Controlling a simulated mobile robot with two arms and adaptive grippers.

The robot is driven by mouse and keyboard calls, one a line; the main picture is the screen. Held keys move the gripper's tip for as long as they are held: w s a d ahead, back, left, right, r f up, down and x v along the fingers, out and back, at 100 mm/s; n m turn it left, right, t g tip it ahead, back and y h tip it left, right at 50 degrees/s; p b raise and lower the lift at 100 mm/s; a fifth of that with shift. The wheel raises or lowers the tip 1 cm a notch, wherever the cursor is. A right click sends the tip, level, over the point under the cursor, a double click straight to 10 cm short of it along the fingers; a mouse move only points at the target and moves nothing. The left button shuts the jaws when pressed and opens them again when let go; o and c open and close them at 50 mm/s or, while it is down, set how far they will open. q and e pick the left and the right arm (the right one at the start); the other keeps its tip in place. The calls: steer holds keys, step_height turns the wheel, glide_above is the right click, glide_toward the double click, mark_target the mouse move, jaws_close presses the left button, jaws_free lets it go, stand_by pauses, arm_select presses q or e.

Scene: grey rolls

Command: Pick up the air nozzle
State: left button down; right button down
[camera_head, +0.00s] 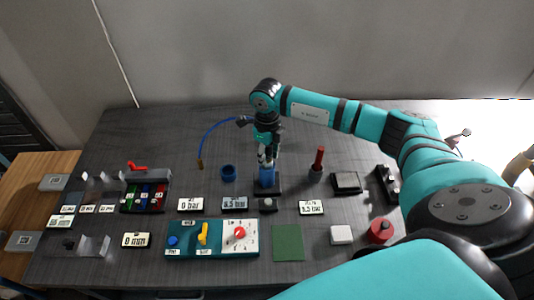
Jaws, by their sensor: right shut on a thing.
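My right gripper (266,158) points down over the middle of the table, coming in from the right. It is shut on the air nozzle at a blue piece (267,177) above a small black base (267,191). The fingers hide much of the nozzle, and I cannot tell whether it is clear of the base. A thin blue hose (210,131) arcs from a brass-coloured end (200,164) on the table up behind my wrist. My left gripper is not in view.
A blue ring (228,173) stands left of the gripper, a red-handled tool (318,162) right. In front are label plates (234,205), a teal panel (185,250) with a yellow lever and a green mat (288,243). The table's back left (150,125) is clear.

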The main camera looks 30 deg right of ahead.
mark_target(267, 149)
steer(key=shift+r+b, duration=0.45)
steer(key=shift+r, duration=0.2)
steer(key=shift+s+a+r+b, duration=0.1)
steer(key=shift+s+r+b, duration=0.05)
steer(key=shift+r+b, duration=0.25)
steer(key=shift+s+a+r+b, duration=0.1)
steer(key=shift+r+b, duration=0.15)
steer(key=shift+r, duration=0.25)
steer(key=s+a+r+b, duration=0.1)
steer(key=s+a+b, duration=0.3)
steer(key=s, duration=0.9)
steer(key=shift+s+a+r+b, duration=0.2)
steer(key=shift+a+r+b, duration=0.15)
steer(key=shift+a, duration=1.55)
steer(key=shift+f+b, duration=0.2)
steer(key=shift+b, duration=0.2)
steer(key=shift+w, duration=0.1)
